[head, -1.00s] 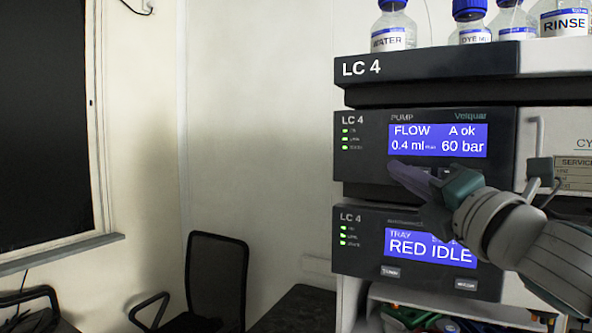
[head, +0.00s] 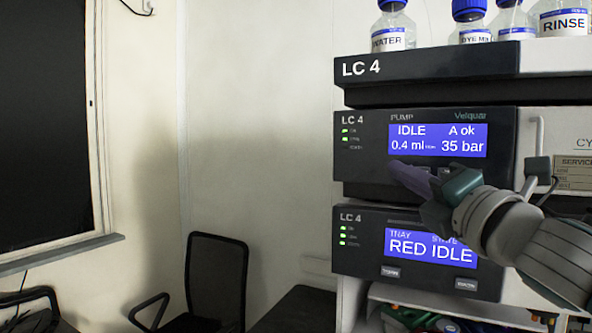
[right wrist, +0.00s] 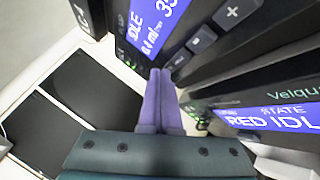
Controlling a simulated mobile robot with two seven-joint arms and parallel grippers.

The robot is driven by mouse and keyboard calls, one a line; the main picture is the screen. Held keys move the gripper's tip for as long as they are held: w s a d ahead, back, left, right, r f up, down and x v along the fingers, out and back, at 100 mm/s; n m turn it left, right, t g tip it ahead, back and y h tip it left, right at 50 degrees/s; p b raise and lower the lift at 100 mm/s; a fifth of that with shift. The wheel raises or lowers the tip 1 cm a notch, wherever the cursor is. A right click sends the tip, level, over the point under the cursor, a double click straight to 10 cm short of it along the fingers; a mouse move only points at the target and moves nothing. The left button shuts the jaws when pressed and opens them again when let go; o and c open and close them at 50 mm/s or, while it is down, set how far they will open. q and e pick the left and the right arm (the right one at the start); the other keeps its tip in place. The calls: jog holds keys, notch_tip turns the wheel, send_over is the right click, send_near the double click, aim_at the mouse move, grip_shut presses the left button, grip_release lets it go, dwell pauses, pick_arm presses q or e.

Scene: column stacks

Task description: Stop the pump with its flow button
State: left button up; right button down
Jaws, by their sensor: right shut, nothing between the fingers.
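The pump module (head: 365,165), a dark unit labelled LC 4 PUMP, is the upper of two modules at the right of the head view. Its blue display (head: 438,140) reads IDLE, 0.4 ml, A ok and 35 bar. My right gripper (head: 397,168) is shut and empty, its purple fingertips at the pump front just below the display's left end. In the right wrist view the fingertips (right wrist: 160,74) are beside a row of small keys (right wrist: 201,39); contact cannot be told. The fingers hide the button there in the head view. My left gripper is not in view.
The tray module (head: 360,255) below the pump reads RED IDLE and has two keys. Bottles, including WATER (head: 393,32) and RINSE (head: 563,22), stand on top of the stack. A black chair (head: 217,270) and a dark table stand at lower left.

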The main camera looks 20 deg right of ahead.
jog(key=shift+s+a, duration=0.55)
jog(key=shift+a, duration=0.05)
dwell(0.3)
jog(key=s+a+p, duration=0.1)
jog(key=s+a, duration=0.2)
jog(key=a, duration=0.1)
jog(key=shift+s, duration=0.15)
jog(key=shift+d, duration=0.1)
dwell(0.7)
